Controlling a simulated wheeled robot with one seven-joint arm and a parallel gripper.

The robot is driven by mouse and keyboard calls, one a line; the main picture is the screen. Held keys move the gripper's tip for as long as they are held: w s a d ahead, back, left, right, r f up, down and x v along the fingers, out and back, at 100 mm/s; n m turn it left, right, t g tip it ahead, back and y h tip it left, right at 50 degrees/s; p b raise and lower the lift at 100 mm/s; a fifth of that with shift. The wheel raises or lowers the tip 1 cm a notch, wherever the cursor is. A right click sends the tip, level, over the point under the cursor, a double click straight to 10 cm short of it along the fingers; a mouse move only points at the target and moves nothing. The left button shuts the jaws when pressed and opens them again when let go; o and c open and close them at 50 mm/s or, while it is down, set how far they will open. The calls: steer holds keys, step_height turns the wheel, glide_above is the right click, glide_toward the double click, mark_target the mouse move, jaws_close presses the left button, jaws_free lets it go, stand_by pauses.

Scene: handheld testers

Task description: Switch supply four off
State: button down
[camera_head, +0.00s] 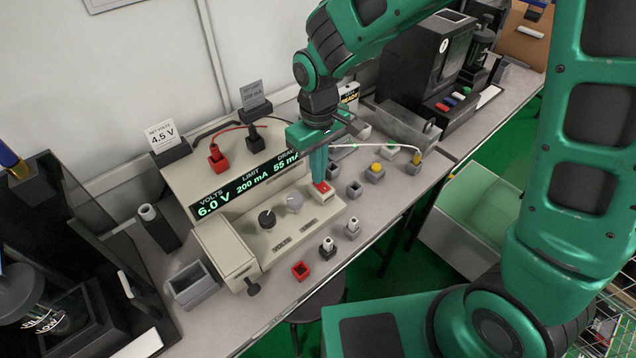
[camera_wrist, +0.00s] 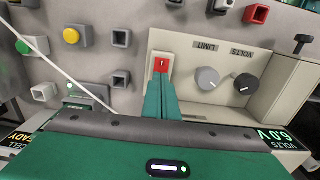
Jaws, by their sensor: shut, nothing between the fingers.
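The beige bench supply (camera_head: 240,258) stands on the bench with its display (camera_head: 245,182) lit, reading 6.0 V, 200 mA and 55 mA. I see no number four on it. Its red rocker switch (camera_head: 321,187) sits in a pale housing at the right end of the panel. The switch, with a white mark, also shows in the wrist view (camera_wrist: 162,63). My gripper (camera_head: 319,178) is shut and empty, pointing down with its green fingertips (camera_wrist: 160,82) right at the switch's edge. I cannot tell whether they touch it.
A black knob (camera_head: 267,219) and a grey knob (camera_head: 294,203) sit left of the switch. Small sockets and a yellow button (camera_head: 376,168) stand to the right. A white lead (camera_head: 375,147) runs behind them. A 4.5 V card (camera_head: 161,136) stands behind the supply.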

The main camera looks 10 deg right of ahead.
steer(key=shift+f, duration=0.3)
step_height(320, 180, up, 7)
stand_by(1.1)
stand_by(0.4)
